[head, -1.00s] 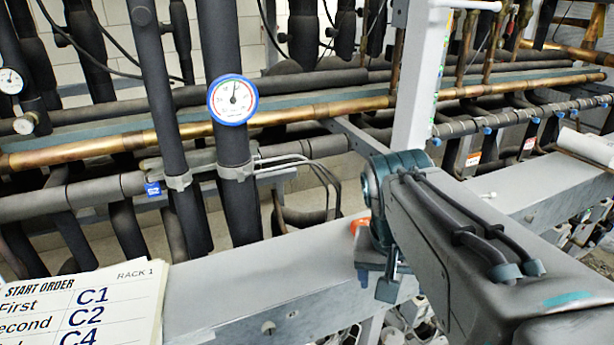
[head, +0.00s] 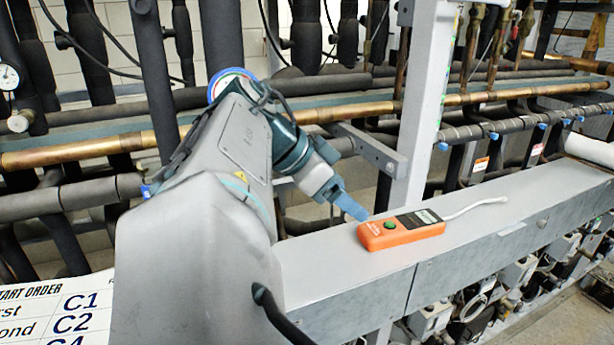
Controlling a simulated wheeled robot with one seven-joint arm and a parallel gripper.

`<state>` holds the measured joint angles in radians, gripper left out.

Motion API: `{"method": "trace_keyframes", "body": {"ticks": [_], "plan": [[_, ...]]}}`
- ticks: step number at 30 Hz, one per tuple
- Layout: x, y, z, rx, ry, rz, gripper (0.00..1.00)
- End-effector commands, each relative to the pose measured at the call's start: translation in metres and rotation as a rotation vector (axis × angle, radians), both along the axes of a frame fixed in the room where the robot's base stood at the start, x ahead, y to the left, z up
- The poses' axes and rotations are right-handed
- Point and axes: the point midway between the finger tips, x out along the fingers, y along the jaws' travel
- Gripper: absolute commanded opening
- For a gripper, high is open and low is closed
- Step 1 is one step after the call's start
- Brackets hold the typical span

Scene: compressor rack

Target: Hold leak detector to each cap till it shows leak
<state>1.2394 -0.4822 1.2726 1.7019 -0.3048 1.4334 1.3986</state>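The orange leak detector (head: 400,230), with a green button, a dark screen and a thin pale probe at its right, lies on the grey beam (head: 330,262). My gripper (head: 350,204) hangs just above and left of the detector's left end. Only its blue-grey fingers' side shows, so the gap between them is hidden. I cannot tell whether it touches the detector. Several small blue caps show on the pipework behind, one left of the others (head: 442,146) and one further right (head: 567,122).
A grey upright post (head: 428,90) with a bracket stands behind the detector. A start order card (head: 60,315) lists C1 and C2 at lower left.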

Motion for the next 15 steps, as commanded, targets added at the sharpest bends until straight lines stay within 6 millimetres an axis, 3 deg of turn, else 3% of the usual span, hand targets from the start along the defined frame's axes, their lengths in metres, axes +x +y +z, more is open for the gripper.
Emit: {"method": "trace_keyframes", "body": {"ticks": [5, 15], "plan": [[0.002, -0.002, -0.009, -0.001, -0.003, -0.013, 0.73], [0.009, -0.037, -0.046, 0.000, -0.001, -0.012, 0.73]]}}
